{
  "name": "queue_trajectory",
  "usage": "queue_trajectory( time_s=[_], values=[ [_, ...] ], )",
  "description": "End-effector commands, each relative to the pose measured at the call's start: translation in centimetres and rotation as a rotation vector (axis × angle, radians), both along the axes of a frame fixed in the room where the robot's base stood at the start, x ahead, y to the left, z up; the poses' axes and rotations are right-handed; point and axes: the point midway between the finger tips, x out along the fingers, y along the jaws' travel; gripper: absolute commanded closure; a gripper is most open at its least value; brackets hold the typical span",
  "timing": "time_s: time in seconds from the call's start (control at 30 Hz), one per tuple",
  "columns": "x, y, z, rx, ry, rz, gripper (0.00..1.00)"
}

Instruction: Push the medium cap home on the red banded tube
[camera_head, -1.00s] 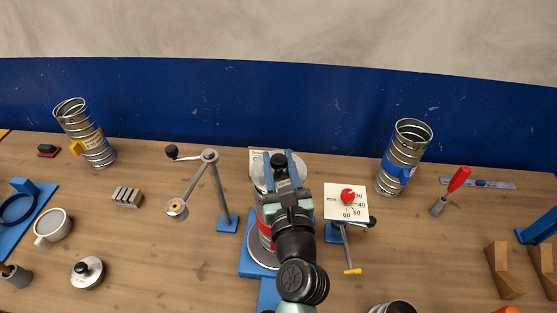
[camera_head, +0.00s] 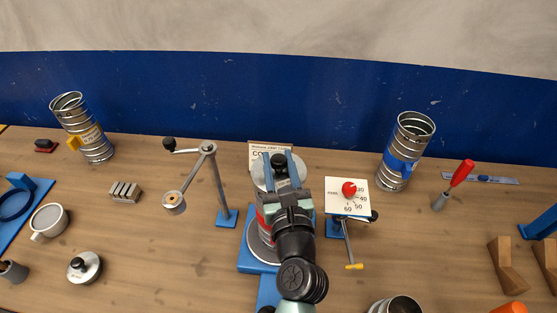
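The red banded tube (camera_head: 264,222) stands upright on a blue base at the centre, mostly hidden behind my gripper and wrist. A round grey cap (camera_head: 263,181) with a black knob (camera_head: 279,160) sits at its top end. My gripper (camera_head: 279,163) is over this cap, with one blue finger on each side of the knob. Whether the fingers press on the knob cannot be told. The cap's seam with the tube is hidden, so how deep it sits is unclear.
A crank stand (camera_head: 217,190) is left of the tube, and a dial panel with a red knob (camera_head: 349,189) is close on the right. Another knobbed cap (camera_head: 84,267) lies at front left. Yellow-banded (camera_head: 84,128) and blue-banded (camera_head: 405,150) tubes stand farther back.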

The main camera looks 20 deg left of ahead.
Motion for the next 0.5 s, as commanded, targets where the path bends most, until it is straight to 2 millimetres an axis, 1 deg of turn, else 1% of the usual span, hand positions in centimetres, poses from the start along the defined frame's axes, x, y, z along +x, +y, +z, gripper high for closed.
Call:
queue_trajectory(
  time_s=[0.03,0.17,0.2,0.5],
  values=[
    [-0.01,0.0,-0.07,-0.001,0.002,0.0,0.53],
    [-0.01,0.0,-0.02,-0.001,0.001,0.0,0.29],
    [-0.01,0.0,-0.01,-0.001,0.001,0.0,0.27],
    [-0.14,-0.07,-0.08,0.0,0.002,0.0,0.27]
  ],
)
